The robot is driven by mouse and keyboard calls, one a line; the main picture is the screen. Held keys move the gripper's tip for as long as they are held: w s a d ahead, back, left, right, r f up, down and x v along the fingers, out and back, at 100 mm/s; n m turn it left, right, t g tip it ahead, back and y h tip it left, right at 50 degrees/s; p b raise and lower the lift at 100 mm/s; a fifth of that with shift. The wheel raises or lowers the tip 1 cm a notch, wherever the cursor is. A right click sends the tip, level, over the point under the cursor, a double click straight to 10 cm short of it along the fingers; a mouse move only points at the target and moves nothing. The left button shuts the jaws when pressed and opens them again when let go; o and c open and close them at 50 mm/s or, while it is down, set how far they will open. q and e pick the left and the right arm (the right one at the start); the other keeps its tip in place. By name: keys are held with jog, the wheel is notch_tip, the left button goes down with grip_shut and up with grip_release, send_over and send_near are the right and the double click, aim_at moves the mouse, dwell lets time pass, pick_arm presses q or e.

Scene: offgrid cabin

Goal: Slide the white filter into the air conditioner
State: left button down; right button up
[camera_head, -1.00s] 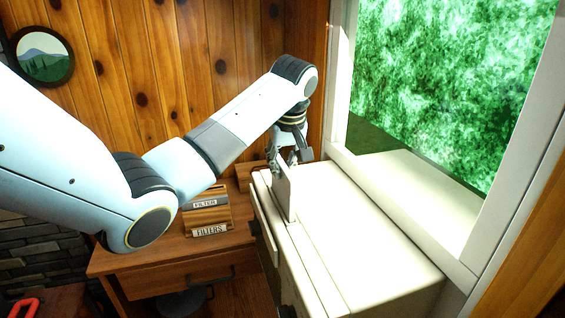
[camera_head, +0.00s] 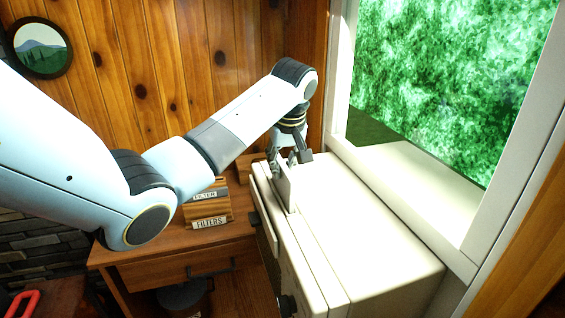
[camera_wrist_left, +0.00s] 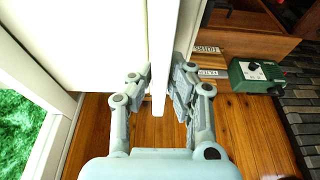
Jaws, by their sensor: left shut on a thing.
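The white filter (camera_head: 283,190) stands upright on edge at the far end of the white air conditioner (camera_head: 365,230), in line with the long seam along its top. Its lower part is hidden inside or behind the casing. My left gripper (camera_head: 287,164) is shut on the filter's upper edge from above. In the left wrist view the filter (camera_wrist_left: 161,65) runs as a narrow pale strip between the two fingers (camera_wrist_left: 160,95), with the white casing (camera_wrist_left: 85,40) beside it. My right gripper is not in view.
A wooden desk (camera_head: 140,250) stands left of the air conditioner, with a wooden holder labelled FILTERS (camera_head: 208,205) on it. The window frame (camera_head: 400,200) borders the right side. A green box with a knob (camera_wrist_left: 258,75) shows in the left wrist view.

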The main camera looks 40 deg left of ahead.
aim_at(282, 183)
pick_arm(q)
jog(key=shift+f+b, duration=0.9)
jog(key=shift+f, duration=1.65)
jog(key=c, duration=1.2)
grip_release()
jog(key=shift+r, duration=0.1)
jog(key=v, duration=1.1)
jog(key=shift+s+d+r, duration=0.1)
jog(key=shift+d+r, duration=0.1)
jog(key=shift+r, duration=0.15)
